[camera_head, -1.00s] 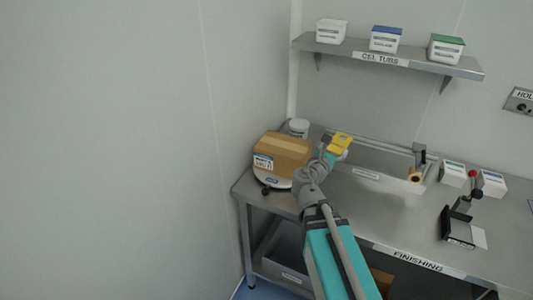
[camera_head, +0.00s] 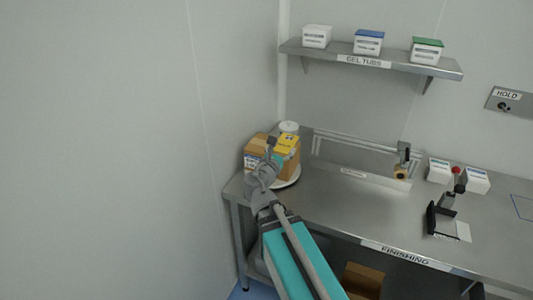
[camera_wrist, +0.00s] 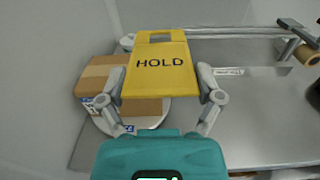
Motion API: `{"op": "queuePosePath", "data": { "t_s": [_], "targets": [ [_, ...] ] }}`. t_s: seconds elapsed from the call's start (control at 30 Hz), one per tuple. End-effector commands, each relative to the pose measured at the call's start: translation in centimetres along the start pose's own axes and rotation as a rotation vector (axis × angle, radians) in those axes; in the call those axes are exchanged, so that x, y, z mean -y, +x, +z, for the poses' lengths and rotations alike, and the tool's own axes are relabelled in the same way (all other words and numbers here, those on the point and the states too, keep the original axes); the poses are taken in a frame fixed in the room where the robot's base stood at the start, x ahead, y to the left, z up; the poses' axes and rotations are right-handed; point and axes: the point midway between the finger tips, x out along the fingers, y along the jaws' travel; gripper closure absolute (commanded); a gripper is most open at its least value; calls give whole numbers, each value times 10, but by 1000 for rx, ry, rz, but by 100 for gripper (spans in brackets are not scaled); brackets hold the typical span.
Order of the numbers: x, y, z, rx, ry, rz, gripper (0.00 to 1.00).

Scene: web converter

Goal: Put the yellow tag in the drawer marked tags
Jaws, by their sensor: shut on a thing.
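The yellow tag (camera_wrist: 160,75) carries the word HOLD and has a slot near its far end. My gripper (camera_wrist: 161,88) is shut on it, with one finger at each side edge in the wrist view. In the head view the yellow tag (camera_head: 286,142) and my gripper (camera_head: 273,145) are in front of a cardboard box at the left end of the finishing bench. The tag is held above the bench. No drawer marked tags can be made out in these frames.
The cardboard box (camera_head: 257,146) rests on a round white plate (camera_head: 289,181), with a white tub (camera_head: 289,127) behind. The steel bench (camera_head: 335,207) has clear room in its middle. A shelf (camera_head: 400,65) with gel tubs hangs above. A black-handled device (camera_head: 446,212) stands at right.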

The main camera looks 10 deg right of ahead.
Motion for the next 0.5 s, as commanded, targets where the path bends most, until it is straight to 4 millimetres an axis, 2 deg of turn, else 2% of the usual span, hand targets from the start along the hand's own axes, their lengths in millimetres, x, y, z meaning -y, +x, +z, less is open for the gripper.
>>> {"op": "queuePosePath", "data": {
  "t_s": [0.27,0.5],
  "targets": [
    [5,4,0,0,0,-10,42],
    [-3,-2,0,0,0,-12,42]
  ]
}}
